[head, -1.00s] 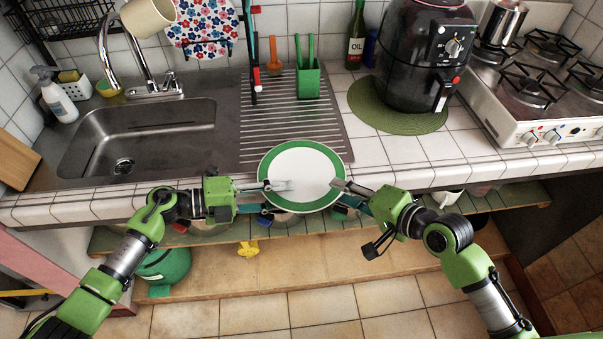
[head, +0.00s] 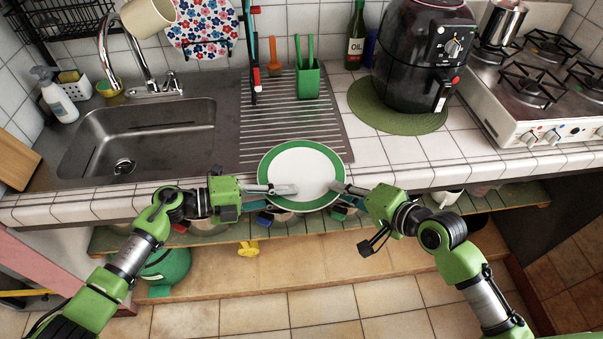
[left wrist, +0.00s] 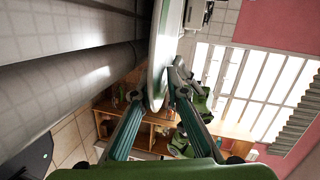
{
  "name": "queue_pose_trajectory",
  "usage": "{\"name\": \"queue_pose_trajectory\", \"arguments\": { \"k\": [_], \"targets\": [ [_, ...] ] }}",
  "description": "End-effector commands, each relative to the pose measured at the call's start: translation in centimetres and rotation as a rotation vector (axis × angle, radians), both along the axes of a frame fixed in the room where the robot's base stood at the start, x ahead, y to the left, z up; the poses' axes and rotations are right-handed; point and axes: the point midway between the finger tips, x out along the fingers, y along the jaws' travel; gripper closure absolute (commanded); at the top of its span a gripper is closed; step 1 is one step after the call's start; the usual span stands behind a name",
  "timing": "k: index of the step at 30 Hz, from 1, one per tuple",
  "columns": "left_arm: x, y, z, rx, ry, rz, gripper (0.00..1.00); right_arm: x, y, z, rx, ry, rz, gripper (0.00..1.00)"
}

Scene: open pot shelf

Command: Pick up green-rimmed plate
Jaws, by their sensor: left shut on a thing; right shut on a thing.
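The green-rimmed plate (head: 303,165) is white with a green band and shows face-up toward me in the head view, in front of the counter's front edge. My left gripper (head: 284,190) is shut on its left side, one finger lying over the white face. My right gripper (head: 340,188) is shut on its right edge. In the left wrist view the plate (left wrist: 162,45) appears almost edge-on between the fingertips of my left gripper (left wrist: 166,98).
The tiled counter (head: 400,150) lies behind the plate, with the sink (head: 130,145) at left. A black air fryer (head: 410,60) stands on a green mat (head: 363,108) at right. A low shelf (head: 320,262) with a green pot (head: 172,268) lies below.

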Motion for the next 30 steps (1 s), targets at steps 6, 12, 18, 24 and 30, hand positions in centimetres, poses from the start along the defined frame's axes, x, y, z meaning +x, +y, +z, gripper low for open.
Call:
{"name": "queue_pose_trajectory", "arguments": {
  "k": [6,12,18,24,30],
  "targets": [
    [-0.1,0.0,1.1,0.002,0.002,-0.001,1.00,0.0,0.0,1.2,-0.007,-0.002,0.003,1.00],
    [-0.1,0.0,3.2,0.002,0.000,-0.001,1.00,0.0,-0.1,3.1,-0.007,-0.002,0.002,1.00],
    [-0.1,0.0,4.9,0.000,-0.001,-0.002,1.00,0.0,-0.1,4.7,-0.008,-0.002,0.002,1.00],
    [0.0,-0.1,5.1,-0.001,-0.002,-0.003,1.00,0.0,-0.1,4.9,-0.009,0.000,0.001,1.00],
    [0.0,-0.1,5.1,-0.002,-0.002,-0.003,1.00,0.0,-0.1,4.7,-0.010,0.000,0.001,1.00]
  ]
}}
